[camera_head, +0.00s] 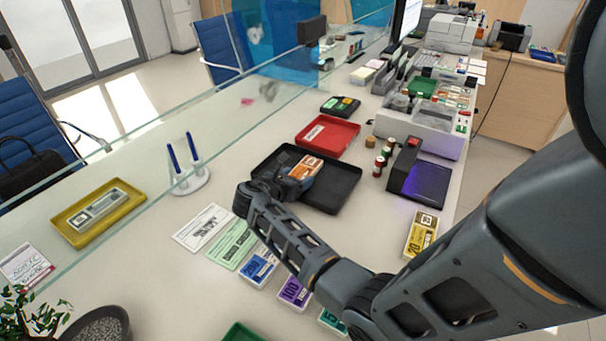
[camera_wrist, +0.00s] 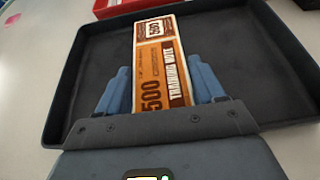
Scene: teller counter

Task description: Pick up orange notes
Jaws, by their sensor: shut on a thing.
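The orange notes (camera_wrist: 160,65), a banknote-shaped bundle marked 500, lie over the black tray (camera_wrist: 240,55) in the wrist view. They also show in the head view (camera_head: 305,168), at the end of my arm over the black tray (camera_head: 345,192). My gripper (camera_wrist: 160,88) has its blue fingers on both long sides of the notes and is shut on them. Whether the notes touch the tray floor I cannot tell. Part of the notes near the palm is hidden.
A red tray (camera_head: 327,136) stands behind the black tray. A black device with a purple-lit pad (camera_head: 428,183) is at the right. Blue notes (camera_head: 258,268), purple notes (camera_head: 294,292) and yellow notes (camera_head: 421,233) lie nearby. A glass screen runs along the left.

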